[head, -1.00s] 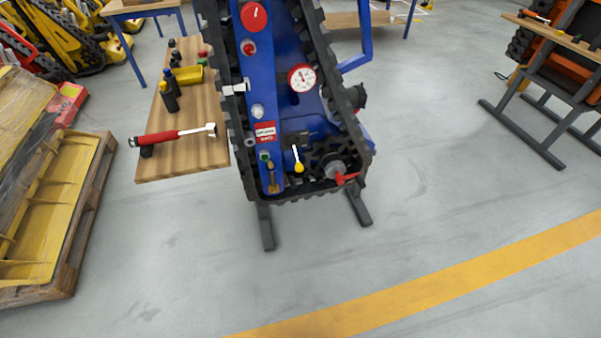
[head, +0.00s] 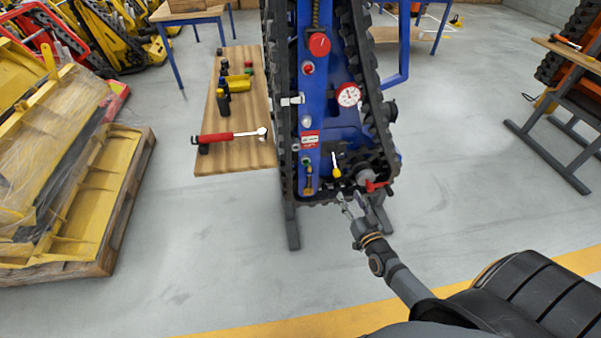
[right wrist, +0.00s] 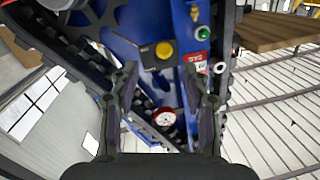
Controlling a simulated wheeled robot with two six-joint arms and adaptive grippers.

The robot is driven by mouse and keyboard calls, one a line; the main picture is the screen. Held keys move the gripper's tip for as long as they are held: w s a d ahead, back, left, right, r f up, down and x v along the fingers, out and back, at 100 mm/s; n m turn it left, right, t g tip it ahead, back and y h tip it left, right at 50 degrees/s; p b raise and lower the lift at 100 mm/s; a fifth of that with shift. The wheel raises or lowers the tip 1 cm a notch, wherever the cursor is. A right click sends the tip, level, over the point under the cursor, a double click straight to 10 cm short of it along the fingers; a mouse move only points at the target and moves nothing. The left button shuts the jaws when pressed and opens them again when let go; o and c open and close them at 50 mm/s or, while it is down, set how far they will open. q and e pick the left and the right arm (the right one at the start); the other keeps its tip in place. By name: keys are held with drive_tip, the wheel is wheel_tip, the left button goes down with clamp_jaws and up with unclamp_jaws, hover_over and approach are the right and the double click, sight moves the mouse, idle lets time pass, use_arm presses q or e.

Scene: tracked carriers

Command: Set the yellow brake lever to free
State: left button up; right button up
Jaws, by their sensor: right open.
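The yellow brake lever (head: 336,172) is on the lower front of the blue tracked carrier (head: 330,135). Its pale stem runs up from a yellow knob that hangs at the lower end. My right gripper (head: 349,196) is below and slightly right of the knob, apart from it. In the right wrist view, the yellow knob (right wrist: 164,50) shows end-on, beyond and between the tips of my open right gripper (right wrist: 161,72). Nothing is between the fingers. The lever's stem is hard to see there. My left gripper is out of view.
A red-handled valve (head: 376,186) sits just right of the lever. A brass-coloured fitting (head: 308,182) is to its left. Black tracks (head: 283,120) flank the panel. A wooden bench (head: 236,155) with tools stands left, a loaded pallet (head: 125,205) farther left. The floor in front is clear.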

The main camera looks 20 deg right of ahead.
sight(338, 176)
drive_tip(key=w, duration=0.3)
drive_tip(key=w+b, duration=0.1)
drive_tip(key=w, duration=0.2)
drive_tip(key=w+b, duration=0.1)
drive_tip(key=w, duration=0.3)
drive_tip(key=shift+d+r, duration=0.3)
drive_tip(key=shift+r, duration=0.1)
drive_tip(key=shift+w+b, duration=0.3)
drive_tip(key=shift+w, duration=0.15)
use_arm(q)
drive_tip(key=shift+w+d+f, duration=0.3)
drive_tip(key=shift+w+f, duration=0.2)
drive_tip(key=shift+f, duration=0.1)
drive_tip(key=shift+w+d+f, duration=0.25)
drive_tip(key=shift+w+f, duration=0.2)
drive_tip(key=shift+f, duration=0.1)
use_arm(e)
drive_tip(key=shift+r, duration=0.1)
drive_tip(key=shift+c, duration=0.4)
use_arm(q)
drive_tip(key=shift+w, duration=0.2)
use_arm(e)
clamp_jaws()
